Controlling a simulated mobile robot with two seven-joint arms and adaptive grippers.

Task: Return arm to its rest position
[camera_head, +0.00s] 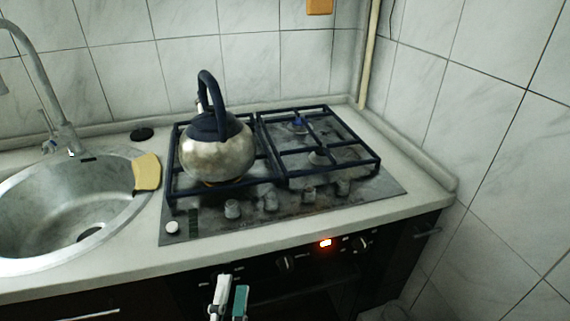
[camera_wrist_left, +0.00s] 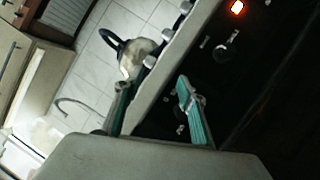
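My left gripper (camera_head: 230,288) shows at the bottom middle of the head view, in front of the dark oven front and below the counter's front edge. In the left wrist view, its two teal-padded fingers (camera_wrist_left: 155,90) stand apart with nothing between them. The gripper is open and empty. Most of the left arm is out of view. My right gripper is in neither view.
A metal kettle (camera_head: 217,156) with a dark handle stands on the stove's left grate. The stove (camera_head: 365,198) is set in the counter, right of a round sink (camera_head: 112,205) with a yellow sponge (camera_head: 147,172). The right grate is empty.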

